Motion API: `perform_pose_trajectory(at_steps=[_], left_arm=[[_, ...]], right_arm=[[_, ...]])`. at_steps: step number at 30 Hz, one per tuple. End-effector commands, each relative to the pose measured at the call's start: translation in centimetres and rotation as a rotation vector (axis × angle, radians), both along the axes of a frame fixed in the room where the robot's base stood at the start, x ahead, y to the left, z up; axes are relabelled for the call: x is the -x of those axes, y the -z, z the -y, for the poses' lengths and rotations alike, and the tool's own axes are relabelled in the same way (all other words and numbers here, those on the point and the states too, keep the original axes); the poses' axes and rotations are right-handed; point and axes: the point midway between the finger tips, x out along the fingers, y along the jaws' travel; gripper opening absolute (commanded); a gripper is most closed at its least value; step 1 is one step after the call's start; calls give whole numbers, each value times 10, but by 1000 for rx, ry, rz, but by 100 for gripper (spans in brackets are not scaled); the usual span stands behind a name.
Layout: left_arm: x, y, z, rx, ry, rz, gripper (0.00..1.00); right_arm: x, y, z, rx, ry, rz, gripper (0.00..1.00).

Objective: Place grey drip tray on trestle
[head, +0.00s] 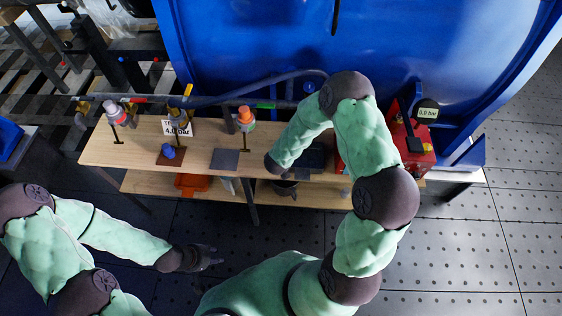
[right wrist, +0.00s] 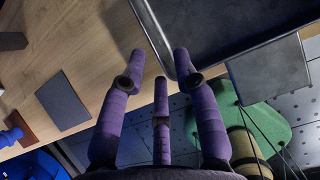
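The grey drip tray appears to be the dark, shallow, rimmed tray (right wrist: 230,22) at the top right of the right wrist view. In the head view a dark piece of it (head: 316,156) shows on the trestle's wooden top (head: 110,150), partly behind my right arm. My right gripper (right wrist: 160,65) has its purple fingers spread, with the right fingertip close to the tray's rim. I cannot tell whether they touch. Nothing shows held between the fingers. My right gripper is mostly hidden in the head view. My left gripper (head: 214,256) is open and empty, low in front of the trestle.
A flat grey square (head: 225,159) lies on the top, beside a brown pad with a blue knob (head: 168,152). A red box with a gauge (head: 410,145) is at right. A blue panel (head: 240,50) rises behind.

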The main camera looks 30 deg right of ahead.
Motion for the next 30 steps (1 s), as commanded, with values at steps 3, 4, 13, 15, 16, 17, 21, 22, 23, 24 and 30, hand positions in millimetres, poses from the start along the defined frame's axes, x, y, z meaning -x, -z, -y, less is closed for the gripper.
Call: perform_pose_trajectory(at_steps=[3, 4, 13, 15, 16, 17, 21, 22, 23, 24, 30], left_arm=[[0, -8, 0, 0, 0, 0, 40], [0, -10, 0, 0, 0, 0, 40], [0, -22, 0, 0, 0, 0, 40], [0, -24, 0, 0, 0, 0, 40], [0, -24, 0, 0, 0, 0, 40], [0, -25, 0, 0, 0, 0, 40], [0, -25, 0, 0, 0, 0, 40], [0, -25, 0, 0, 0, 0, 40], [0, -25, 0, 0, 0, 0, 40], [0, -25, 0, 0, 0, 0, 40], [0, -25, 0, 0, 0, 0, 40]], right_arm=[[10, -25, -7, 1, -2, 3, 31], [13, -31, -9, 1, -2, 3, 31], [35, -75, -23, -1, -2, 1, 31], [39, -81, -25, -1, -1, 0, 31], [40, -83, -26, 0, 0, 0, 31], [41, -85, -26, -1, -1, 0, 31], [51, -83, -29, -23, 30, -23, 31], [55, -79, -31, -41, 52, -38, 31], [61, -75, -32, -62, 82, -56, 31], [72, -68, -36, -99, 135, -89, 31], [143, -31, -74, -358, 573, -298, 31]])
